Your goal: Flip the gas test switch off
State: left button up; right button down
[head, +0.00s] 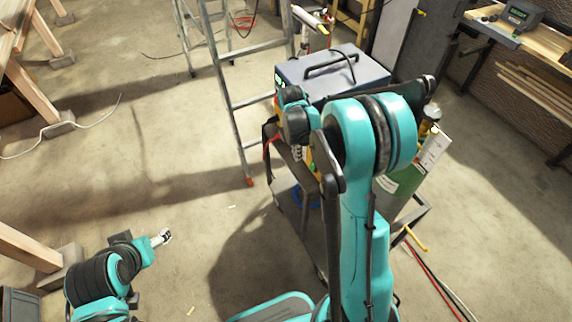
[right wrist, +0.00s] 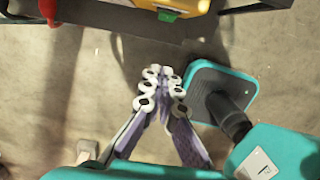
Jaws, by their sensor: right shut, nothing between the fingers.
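The grey welding machine (head: 330,72) with a black top handle stands on a cart, its front mostly hidden behind my right arm. In the right wrist view a yellow panel edge (right wrist: 187,5) with a small green part (right wrist: 166,16) shows at the top. I cannot tell whether this green part is the gas test switch, nor its position. My right gripper (head: 298,153) is by the machine's front side; in the right wrist view it (right wrist: 163,88) is shut and empty, apart from the panel. My left gripper (head: 162,238) is low over the floor at left, away from the machine; its fingers are too small to judge.
A green gas cylinder (head: 408,182) stands on the cart (head: 428,210) behind my right arm. A stepladder (head: 228,80) stands left of the machine. Cables (head: 437,274) lie on the floor at right. The floor (head: 130,150) at left centre is mostly clear.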

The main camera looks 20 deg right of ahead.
aim_at(313, 166)
jog(key=shift+f, duration=0.1)
dwell(0.3)
jog(key=d+f+b, duration=0.1)
jog(key=f, duration=0.2)
jog(key=d+f+b, duration=0.1)
jog(key=f+b, duration=0.1)
jog(key=f, duration=0.2)
jog(key=d+f+b, duration=0.1)
jog(key=f, duration=0.2)
jog(key=shift+w+d+f, duration=0.15)
jog(key=shift+d, duration=0.85)
